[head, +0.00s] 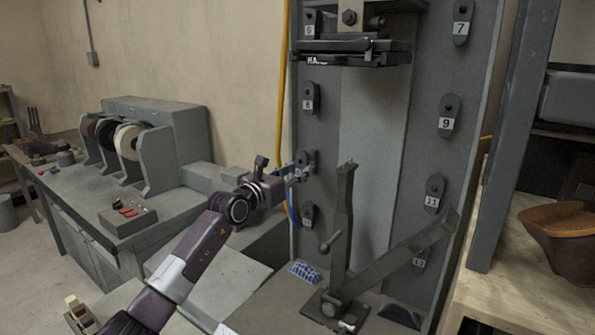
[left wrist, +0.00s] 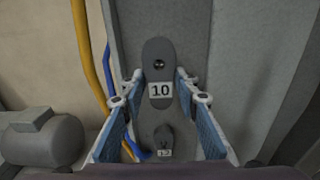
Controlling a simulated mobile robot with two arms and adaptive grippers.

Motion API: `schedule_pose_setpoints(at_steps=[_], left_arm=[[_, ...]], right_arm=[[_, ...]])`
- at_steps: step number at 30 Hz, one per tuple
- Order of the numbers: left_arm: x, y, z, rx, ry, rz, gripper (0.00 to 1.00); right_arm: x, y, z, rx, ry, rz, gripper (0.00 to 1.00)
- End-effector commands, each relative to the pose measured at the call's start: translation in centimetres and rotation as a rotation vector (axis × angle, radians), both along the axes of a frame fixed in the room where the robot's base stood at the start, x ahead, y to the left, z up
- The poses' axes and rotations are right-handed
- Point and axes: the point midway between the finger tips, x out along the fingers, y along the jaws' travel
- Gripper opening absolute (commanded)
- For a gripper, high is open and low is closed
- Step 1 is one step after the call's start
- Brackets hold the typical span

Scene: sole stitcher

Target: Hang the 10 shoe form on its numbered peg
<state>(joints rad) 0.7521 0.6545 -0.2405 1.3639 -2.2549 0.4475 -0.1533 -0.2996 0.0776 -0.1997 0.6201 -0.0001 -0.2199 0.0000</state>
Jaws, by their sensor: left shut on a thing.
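The 10 shoe form (left wrist: 159,52) is a dark grey rounded plate with a white number label, upright between the blue-padded fingers of my left gripper (left wrist: 160,100). A dark round spot with a small glint shows in its upper part; I cannot tell whether a peg passes through there. In the head view my left gripper (head: 296,175) is shut on the form (head: 306,158) against the left side of the grey machine panel, below the 8 form (head: 309,97) and above another form (head: 309,213). The left wrist view shows a 12 label (left wrist: 165,153) below. My right gripper is not in view.
Forms 6 (head: 310,25), 7 (head: 460,27), 9 (head: 447,115) and 11 (head: 434,191) hang on the panel. A metal lever (head: 342,220) stands in front. A yellow pipe (head: 283,90) runs along the left edge. A grinder bench (head: 130,213) stands left.

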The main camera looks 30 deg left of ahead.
Motion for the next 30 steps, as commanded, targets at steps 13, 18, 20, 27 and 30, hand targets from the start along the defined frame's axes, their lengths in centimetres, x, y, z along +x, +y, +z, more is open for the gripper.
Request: schedule_pose_setpoints(at_steps=[13,18,20,27,30], left_arm=[[0.3,0.0,0.4,-0.002,-0.008,0.000,0.00],[0.7,-0.1,0.3,-0.003,-0.007,0.000,0.00],[0.8,-0.1,0.3,-0.003,-0.007,0.001,0.00],[1.4,-0.1,0.4,-0.001,-0.007,0.001,0.00],[1.4,-0.2,0.4,-0.001,-0.006,0.001,0.00]], right_arm=[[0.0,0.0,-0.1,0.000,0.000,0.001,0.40],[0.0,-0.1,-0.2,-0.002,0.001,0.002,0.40],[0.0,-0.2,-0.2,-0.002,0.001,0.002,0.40],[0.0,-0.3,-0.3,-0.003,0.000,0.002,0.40],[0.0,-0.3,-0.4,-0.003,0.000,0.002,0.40]])
